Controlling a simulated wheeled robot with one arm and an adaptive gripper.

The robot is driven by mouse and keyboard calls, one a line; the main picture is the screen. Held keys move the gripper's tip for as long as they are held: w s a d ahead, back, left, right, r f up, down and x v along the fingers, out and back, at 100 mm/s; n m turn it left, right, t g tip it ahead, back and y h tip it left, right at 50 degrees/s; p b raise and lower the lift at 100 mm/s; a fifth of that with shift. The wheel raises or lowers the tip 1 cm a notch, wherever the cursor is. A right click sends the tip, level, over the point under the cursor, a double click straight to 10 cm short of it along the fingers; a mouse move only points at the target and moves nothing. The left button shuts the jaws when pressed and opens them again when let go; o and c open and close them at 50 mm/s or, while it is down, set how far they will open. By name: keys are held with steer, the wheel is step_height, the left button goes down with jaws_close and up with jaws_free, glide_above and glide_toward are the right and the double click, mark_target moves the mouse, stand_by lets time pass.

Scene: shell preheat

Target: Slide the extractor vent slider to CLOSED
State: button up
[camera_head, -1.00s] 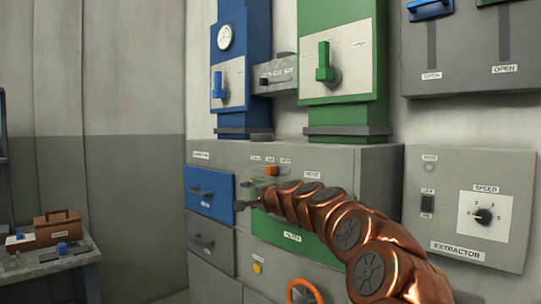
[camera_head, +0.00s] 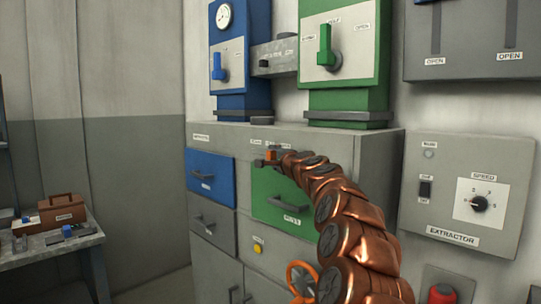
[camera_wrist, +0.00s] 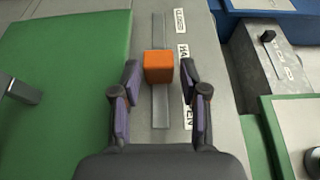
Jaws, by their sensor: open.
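The orange vent slider (camera_head: 271,154) sits on the upper front of the grey cabinet (camera_head: 376,160). In the wrist view the slider (camera_wrist: 158,66) is an orange block on a straight grey track (camera_wrist: 160,112), beside the middle label (camera_wrist: 182,60), which starts "HA". The top label (camera_wrist: 180,22) seems to read CLOSED. The bottom label (camera_wrist: 188,115) ends in "EN". My gripper (camera_wrist: 160,72) is open, one finger on each side of the slider, with a visible gap on both sides. In the head view my gripper (camera_head: 266,160) partly hides the slider and its labels.
A green drawer (camera_head: 287,208) with a protruding handle lies below the slider, and a blue drawer (camera_head: 210,171) to its left. Blue and green ducts with levers stand above. The extractor panel (camera_head: 470,190) is on the right wall. A side table (camera_head: 55,262) stands at left.

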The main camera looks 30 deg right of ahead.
steer(key=shift+w+d+p, duration=0.15)
steer(key=shift+w+p, duration=0.15)
steer(key=shift+w, duration=1.1)
steer(key=shift+f, duration=0.1)
steer(key=shift+c, duration=0.2)
jaws_close()
